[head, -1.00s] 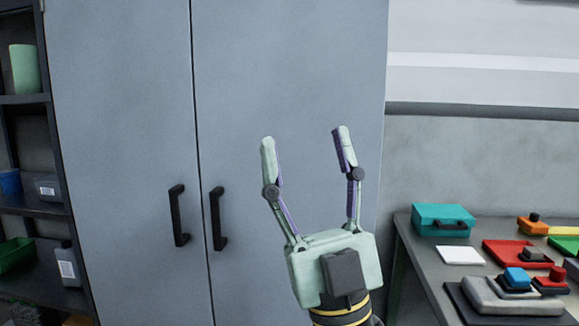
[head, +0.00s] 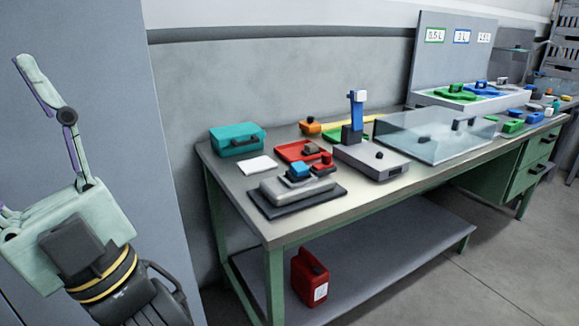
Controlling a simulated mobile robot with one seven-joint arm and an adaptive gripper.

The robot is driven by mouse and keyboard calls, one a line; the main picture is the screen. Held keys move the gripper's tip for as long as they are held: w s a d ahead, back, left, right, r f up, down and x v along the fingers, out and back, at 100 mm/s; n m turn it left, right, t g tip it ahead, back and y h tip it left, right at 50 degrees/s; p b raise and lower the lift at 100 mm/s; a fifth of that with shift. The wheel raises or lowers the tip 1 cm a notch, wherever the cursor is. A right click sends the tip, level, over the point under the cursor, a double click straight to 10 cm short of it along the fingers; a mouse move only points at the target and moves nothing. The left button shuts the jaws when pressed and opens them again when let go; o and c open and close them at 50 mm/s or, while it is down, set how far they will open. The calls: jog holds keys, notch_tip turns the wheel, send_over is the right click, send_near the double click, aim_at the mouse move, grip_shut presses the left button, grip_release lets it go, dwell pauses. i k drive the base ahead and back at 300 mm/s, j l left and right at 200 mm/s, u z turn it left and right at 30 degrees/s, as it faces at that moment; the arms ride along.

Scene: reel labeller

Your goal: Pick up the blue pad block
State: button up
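A small blue block (head: 300,169), which looks like the blue pad block, sits at the near left of the workbench. It is on or just behind a grey stepped device (head: 298,188) on a dark mat; I cannot tell exactly what it rests on. My gripper (head: 28,85) is at the left edge of the head view, in front of a grey cabinet and well away from the block. One finger points up; the other is mostly cut off by the frame. It looks open, with nothing seen in it.
The workbench (head: 222,172) carries a teal case (head: 237,139), a white sheet (head: 258,165), a red tray (head: 290,151), a grey scale-like unit with a blue post (head: 372,160) and a clear cover (head: 435,138). A red canister (head: 310,277) stands on the lower shelf. Floor at right is clear.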

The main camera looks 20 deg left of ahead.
aim_at(299, 171)
jog(key=i+l, duration=0.35)
jog(key=l, duration=0.15)
jog(key=i+l+u, duration=0.1)
jog(key=i+l, duration=0.3)
jog(key=l, duration=0.1)
